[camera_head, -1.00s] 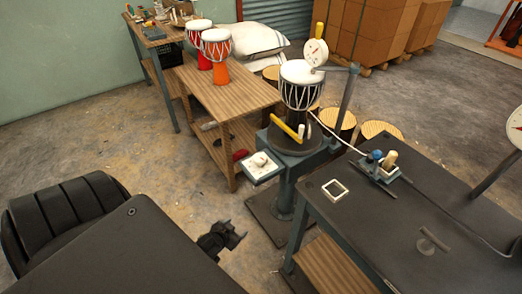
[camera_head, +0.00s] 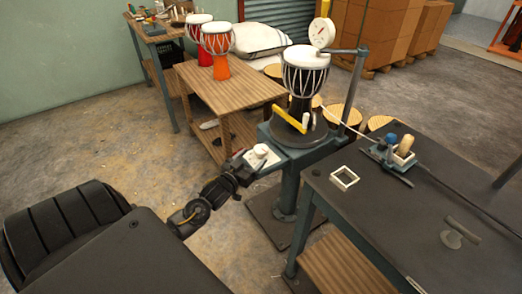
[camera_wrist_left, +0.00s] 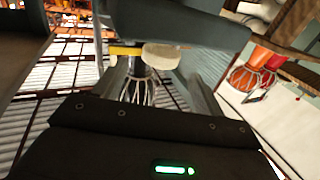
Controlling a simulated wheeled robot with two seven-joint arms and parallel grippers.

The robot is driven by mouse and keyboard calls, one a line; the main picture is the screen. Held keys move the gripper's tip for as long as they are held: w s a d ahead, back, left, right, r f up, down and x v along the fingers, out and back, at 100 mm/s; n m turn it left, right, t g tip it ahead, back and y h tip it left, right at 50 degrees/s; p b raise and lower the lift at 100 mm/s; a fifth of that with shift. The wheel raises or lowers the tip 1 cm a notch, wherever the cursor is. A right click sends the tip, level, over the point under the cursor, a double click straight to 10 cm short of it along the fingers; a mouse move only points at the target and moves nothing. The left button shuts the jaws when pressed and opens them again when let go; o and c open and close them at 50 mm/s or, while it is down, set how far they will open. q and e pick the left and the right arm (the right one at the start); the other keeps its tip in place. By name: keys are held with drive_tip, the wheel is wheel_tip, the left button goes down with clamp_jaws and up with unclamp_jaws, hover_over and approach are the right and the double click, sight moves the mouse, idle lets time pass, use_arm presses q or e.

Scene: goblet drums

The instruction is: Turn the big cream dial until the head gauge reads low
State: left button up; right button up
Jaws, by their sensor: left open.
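The cream dial (camera_head: 261,150) sits on a small pale square panel on the side of the drum stand (camera_head: 293,157). My left gripper (camera_head: 246,166) is open at the near left edge of that panel, close to the dial. I cannot tell whether its fingers touch the dial. The head gauge (camera_head: 322,33) is a round white face above the laced drum (camera_head: 304,80); its reading is too small to tell. In the left wrist view, a cream disc (camera_wrist_left: 163,57) shows beside a yellow bar; I cannot tell which part it is. My right gripper is out of view.
A yellow lever (camera_head: 289,120) sticks out at the drum's base, near the dial. A dark workbench (camera_head: 400,215) stands at the right with a white square frame (camera_head: 343,178). A wooden table (camera_head: 230,92) with red drums is behind. Bare floor lies between my base and the stand.

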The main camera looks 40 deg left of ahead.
sight(257, 153)
use_arm(q)
drive_tip(key=w, duration=0.6)
drive_tip(key=shift+w+a+b, duration=0.1)
drive_tip(key=shift+a+b, duration=0.2)
drive_tip(key=shift+a, duration=0.05)
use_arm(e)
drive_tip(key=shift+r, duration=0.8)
use_arm(q)
drive_tip(key=c, duration=0.9)
drive_tip(key=shift+c, duration=0.2)
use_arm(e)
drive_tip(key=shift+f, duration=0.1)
